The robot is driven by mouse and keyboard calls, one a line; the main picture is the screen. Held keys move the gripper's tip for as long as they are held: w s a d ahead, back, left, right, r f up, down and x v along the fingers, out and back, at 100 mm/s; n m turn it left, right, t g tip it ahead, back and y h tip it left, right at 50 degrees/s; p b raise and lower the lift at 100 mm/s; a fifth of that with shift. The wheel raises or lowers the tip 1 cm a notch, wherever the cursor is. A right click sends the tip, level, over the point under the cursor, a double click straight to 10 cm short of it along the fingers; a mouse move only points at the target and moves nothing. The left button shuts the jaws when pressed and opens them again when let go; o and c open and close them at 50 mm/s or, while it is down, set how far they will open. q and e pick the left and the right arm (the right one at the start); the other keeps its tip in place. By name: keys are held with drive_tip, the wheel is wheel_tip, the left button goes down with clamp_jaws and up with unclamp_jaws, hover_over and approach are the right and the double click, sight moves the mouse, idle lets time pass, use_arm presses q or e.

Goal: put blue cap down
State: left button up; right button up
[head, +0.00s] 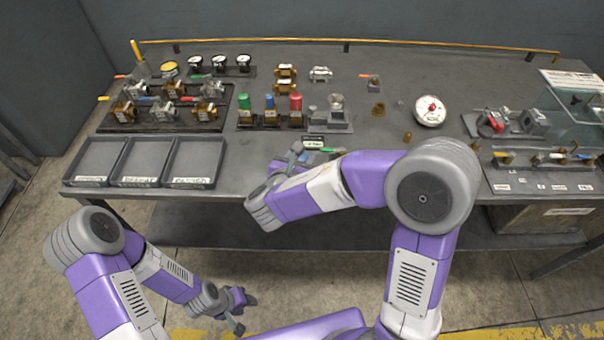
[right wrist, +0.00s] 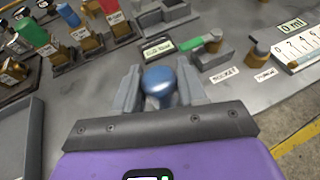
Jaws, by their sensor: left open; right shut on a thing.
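The blue cap (right wrist: 160,82) sits between the two grey fingers of my right gripper (right wrist: 160,92) in the right wrist view, with its rounded top showing. In the head view my right gripper (head: 292,161) is above the front part of the table, just in front of the row of coloured caps. I cannot make out the held cap clearly there. My left gripper (head: 238,306) is open and empty, low in front of the table and away from its objects.
A rack holds fittings with green (head: 244,102), blue (head: 270,102) and red (head: 295,102) tops. A small dark display (right wrist: 158,47) and a green-handled piece (right wrist: 203,43) are just beyond my right gripper.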

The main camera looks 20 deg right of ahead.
wheel_tip(320, 180, down, 5)
drive_tip(key=shift+r+b, duration=0.1)
drive_tip(key=shift+b, duration=0.85)
drive_tip(key=shift+r, duration=0.15)
drive_tip(key=shift+f, duration=0.2)
drive_tip(key=o, duration=1)
drive_tip(key=shift+o, duration=0.2)
